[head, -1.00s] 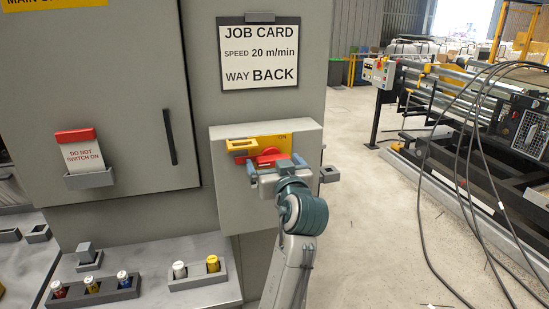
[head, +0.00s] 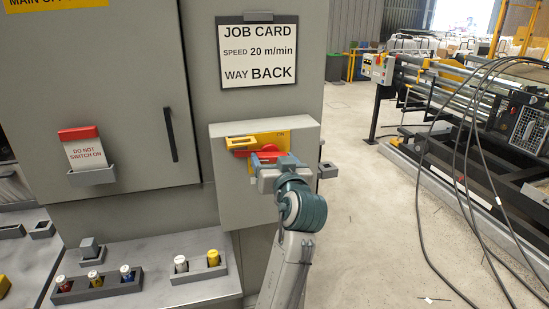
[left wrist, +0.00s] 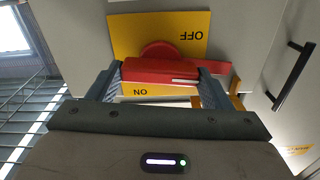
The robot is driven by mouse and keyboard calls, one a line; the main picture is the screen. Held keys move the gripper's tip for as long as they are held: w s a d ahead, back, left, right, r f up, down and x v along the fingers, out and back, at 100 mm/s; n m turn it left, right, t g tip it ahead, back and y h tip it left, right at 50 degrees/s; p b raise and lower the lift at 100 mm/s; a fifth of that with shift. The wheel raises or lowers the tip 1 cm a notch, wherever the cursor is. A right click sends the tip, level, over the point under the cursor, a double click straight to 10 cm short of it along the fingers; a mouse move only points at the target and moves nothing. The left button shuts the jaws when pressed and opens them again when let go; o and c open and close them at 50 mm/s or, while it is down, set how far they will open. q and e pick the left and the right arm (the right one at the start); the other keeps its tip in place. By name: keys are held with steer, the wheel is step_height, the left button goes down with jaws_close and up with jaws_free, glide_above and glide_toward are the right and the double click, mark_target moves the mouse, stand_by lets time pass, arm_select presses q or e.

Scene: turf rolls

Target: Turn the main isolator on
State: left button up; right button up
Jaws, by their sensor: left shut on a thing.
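The main isolator is a grey box (head: 229,190) on the cabinet's right part, with a yellow plate (head: 298,124) and a red handle (head: 267,156). My left gripper (head: 270,165) reaches it from below and partly hides it. In the left wrist view the red handle (left wrist: 160,71) lies across the picture between both fingertips of my left gripper (left wrist: 158,83), which is shut on it. A white line marks one end of the handle. The yellow plate (left wrist: 130,35) shows upside-down OFF above the handle and ON below it. My right gripper is not in view.
A red-topped "DO NOT SWITCH ON" card (head: 85,152) sits in a holder on the cabinet door. A job card (head: 259,52) hangs above the isolator. Below, a ledge holds racks (head: 100,290) with coloured cylinders. Cables and a conveyor (head: 470,80) stand right, beyond open floor.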

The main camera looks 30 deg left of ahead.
arm_select(q)
steer(key=shift+r+m+p, duration=0.15)
steer(key=shift+m+p, duration=0.15)
steer(key=shift+m, duration=0.1)
steer(key=shift+m+p, duration=0.8)
steer(key=shift+m, duration=0.1)
steer(key=shift+m+p, duration=0.75)
steer(key=shift+m, duration=0.15)
steer(key=m+p, duration=0.7)
steer(key=shift+r, duration=0.1)
steer(key=shift+m+p, duration=0.75)
steer(key=shift+m, duration=0.25)
steer(key=shift+m+p, duration=1.35)
steer(key=shift+m, duration=0.25)
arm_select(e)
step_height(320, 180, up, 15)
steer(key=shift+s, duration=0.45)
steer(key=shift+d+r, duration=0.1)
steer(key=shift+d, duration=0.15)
